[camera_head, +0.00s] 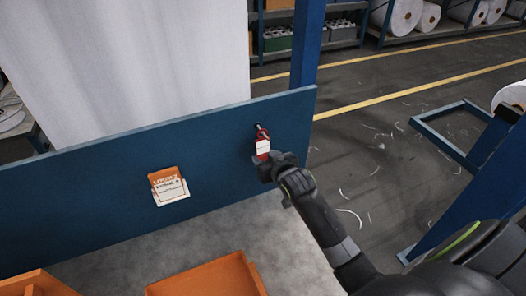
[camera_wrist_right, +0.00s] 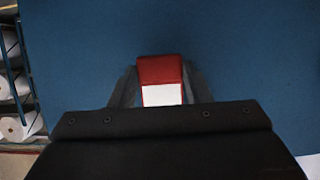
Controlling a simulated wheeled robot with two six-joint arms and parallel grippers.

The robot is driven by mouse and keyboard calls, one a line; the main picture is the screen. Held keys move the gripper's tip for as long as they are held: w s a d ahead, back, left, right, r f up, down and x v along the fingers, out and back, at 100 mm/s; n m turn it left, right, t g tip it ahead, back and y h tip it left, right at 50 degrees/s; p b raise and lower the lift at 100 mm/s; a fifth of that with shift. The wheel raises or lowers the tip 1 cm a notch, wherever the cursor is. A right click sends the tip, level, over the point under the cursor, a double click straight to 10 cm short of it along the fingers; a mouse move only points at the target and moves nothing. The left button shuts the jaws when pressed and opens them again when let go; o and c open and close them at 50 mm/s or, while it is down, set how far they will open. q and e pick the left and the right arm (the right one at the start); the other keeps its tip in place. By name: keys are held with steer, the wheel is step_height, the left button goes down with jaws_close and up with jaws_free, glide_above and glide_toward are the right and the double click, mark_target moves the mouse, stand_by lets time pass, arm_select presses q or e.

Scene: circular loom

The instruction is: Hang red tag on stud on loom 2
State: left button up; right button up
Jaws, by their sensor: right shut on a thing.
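The red tag (camera_head: 262,147) with a white label is at the right part of the blue loom panel (camera_head: 100,150) in the head view. A small dark stud (camera_head: 257,125) shows at the tag's top; I cannot tell whether the tag hangs on it. My right gripper (camera_head: 268,160) is shut on the tag at its lower end. In the right wrist view the red tag (camera_wrist_right: 162,75) sits between the fingers of my right gripper (camera_wrist_right: 160,92), with the blue panel behind it. The stud is not visible there. My left gripper is not in view.
An orange holder with white cards (camera_head: 168,186) is on the panel left of the tag. An orange tray (camera_head: 207,278) lies below in front. A blue post (camera_head: 306,45) rises behind the panel's right end. A blue frame (camera_head: 465,150) stands at the right.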

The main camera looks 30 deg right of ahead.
steer(key=shift+c, duration=1.4)
steer(key=shift+s, duration=0.2)
steer(key=shift+s+r, duration=0.25)
steer(key=shift+s, duration=0.2)
steer(key=shift+s, duration=0.1)
steer(key=s, duration=0.4)
steer(key=shift+s+a+r, duration=0.2)
steer(key=shift+s+r, duration=0.1)
steer(key=shift+s, duration=0.1)
